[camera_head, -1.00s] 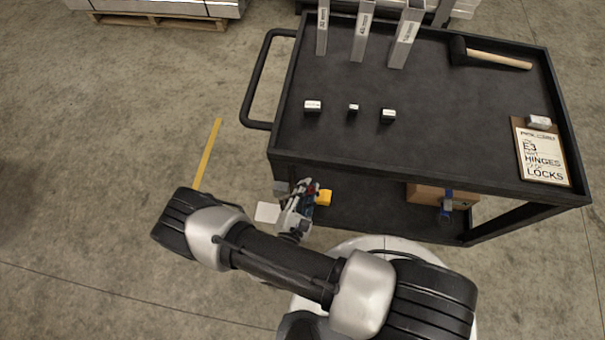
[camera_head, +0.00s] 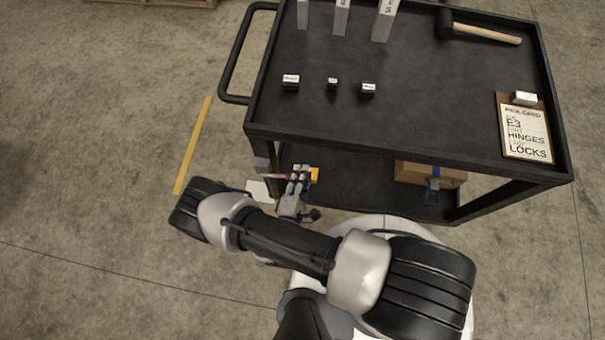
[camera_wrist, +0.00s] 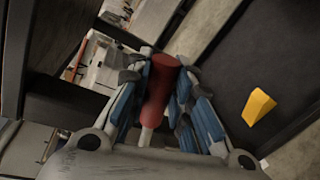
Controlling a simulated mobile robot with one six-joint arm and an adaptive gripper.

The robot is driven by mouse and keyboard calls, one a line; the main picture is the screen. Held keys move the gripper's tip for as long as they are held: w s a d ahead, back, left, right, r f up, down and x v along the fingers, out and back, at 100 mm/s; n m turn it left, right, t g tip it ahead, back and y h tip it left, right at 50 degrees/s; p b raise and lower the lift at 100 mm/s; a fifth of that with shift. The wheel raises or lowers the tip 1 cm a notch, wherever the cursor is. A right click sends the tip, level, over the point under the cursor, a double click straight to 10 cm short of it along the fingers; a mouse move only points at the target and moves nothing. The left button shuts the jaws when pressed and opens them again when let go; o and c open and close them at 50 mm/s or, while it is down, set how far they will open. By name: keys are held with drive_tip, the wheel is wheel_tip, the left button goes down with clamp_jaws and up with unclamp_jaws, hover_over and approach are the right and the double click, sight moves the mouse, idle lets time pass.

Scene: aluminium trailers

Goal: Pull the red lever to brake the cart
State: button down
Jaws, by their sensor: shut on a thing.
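The black cart (camera_head: 400,118) stands in front of me with its top shelf and lower shelf in view. The red lever (camera_wrist: 160,88) shows in the wrist view as a red handle with a pale rod at its near end. My gripper (camera_wrist: 163,75) is shut around the red handle, with one blue-and-grey finger on each side. In the head view my gripper (camera_head: 299,176) is at the cart's near left corner, below the top shelf. There only a little of the red lever (camera_head: 281,177) shows beside the fingers.
A yellow block (camera_wrist: 258,106) lies on the lower shelf close to my gripper. A cardboard box (camera_head: 412,173) is farther right on that shelf. The black push handle (camera_head: 232,62) sticks out at left. A mallet (camera_head: 485,33) and clipboard (camera_head: 525,132) lie on top.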

drive_tip(key=shift+f, duration=0.2)
drive_tip(key=c, duration=1.8)
unclamp_jaws()
drive_tip(key=o, duration=0.4)
drive_tip(key=shift+r, duration=0.1)
drive_tip(key=shift+s, duration=0.15)
drive_tip(key=shift+v, duration=3.65)
drive_tip(key=shift+r, duration=0.1)
